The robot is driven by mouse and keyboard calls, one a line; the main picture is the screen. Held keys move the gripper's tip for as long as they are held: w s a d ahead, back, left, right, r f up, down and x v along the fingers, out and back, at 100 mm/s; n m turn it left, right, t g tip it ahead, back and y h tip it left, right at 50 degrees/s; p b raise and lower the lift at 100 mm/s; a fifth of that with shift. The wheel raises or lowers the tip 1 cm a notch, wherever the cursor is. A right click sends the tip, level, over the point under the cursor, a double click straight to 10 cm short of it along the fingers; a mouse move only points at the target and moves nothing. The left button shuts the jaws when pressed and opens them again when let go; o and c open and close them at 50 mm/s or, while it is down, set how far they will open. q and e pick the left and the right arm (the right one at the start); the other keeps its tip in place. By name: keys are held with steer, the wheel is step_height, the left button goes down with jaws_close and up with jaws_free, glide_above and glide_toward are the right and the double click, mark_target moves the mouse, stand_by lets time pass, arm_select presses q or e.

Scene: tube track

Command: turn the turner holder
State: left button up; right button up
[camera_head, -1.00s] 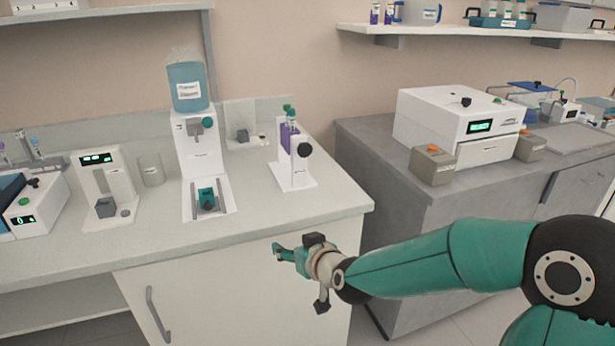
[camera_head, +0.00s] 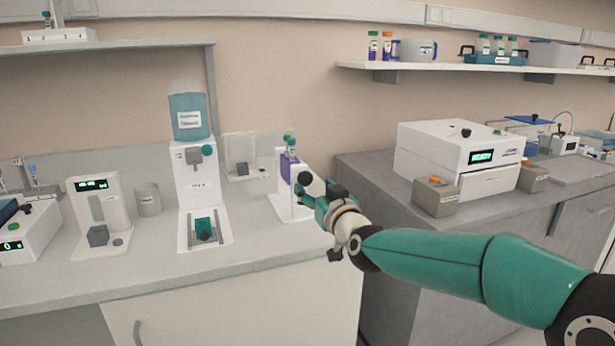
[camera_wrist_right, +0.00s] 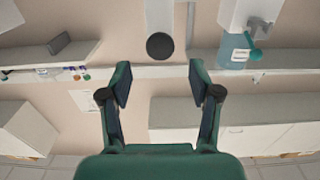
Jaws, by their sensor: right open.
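The turner is a white stand (camera_head: 282,208) on the light bench, with a purple holder (camera_head: 288,167) and a round black knob (camera_head: 305,178) on its right side. Green-capped tubes (camera_head: 289,142) stick up from the holder. My right gripper (camera_head: 304,192) is close to the knob in the head view and partly covers the stand's lower right. In the right wrist view, which looks upside down, the right gripper (camera_wrist_right: 160,80) is open and empty. The knob (camera_wrist_right: 160,46) is centred beyond its fingertips, with no contact visible. My left gripper is out of view.
A dispenser with a blue bottle (camera_head: 190,117) stands left of the turner. A large white machine (camera_head: 455,160) sits on the grey bench at right. The bench front is clear.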

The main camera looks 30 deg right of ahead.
mark_target(306, 179)
steer(key=x, duration=0.7)
steer(key=shift+p, duration=0.4)
